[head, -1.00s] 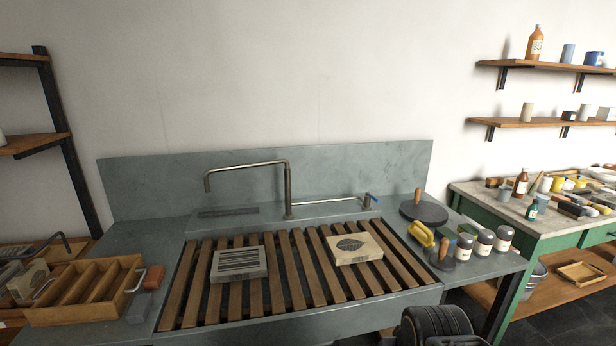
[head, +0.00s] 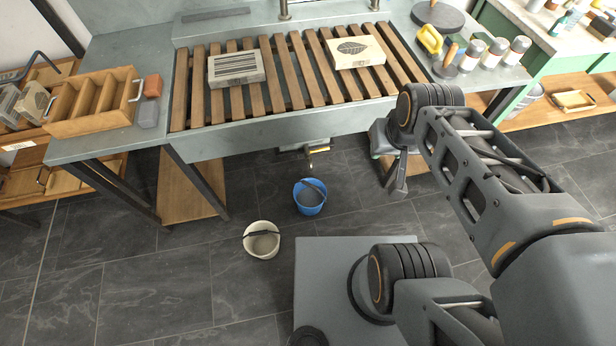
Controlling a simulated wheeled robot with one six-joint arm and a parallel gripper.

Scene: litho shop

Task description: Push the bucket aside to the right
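Two buckets stand upright on the dark tiled floor in front of the sink. The blue bucket (head: 310,198) is under the sink's front edge, below a small drain outlet (head: 318,148). The off-white bucket (head: 262,241) is nearer to me and a little to the left, apart from the blue one. Both have dark handles. My gripper (head: 397,182) seems to be at the far end of my arm, to the right of the blue bucket and touching neither bucket. Its fingers are too unclear to tell open from shut.
The slatted sink (head: 290,125) overhangs the floor behind the buckets, with a dark table leg (head: 196,180) at left. A wooden crate (head: 95,105) sits on the left counter. The green bench (head: 521,88) is at right. Floor left of the off-white bucket is clear.

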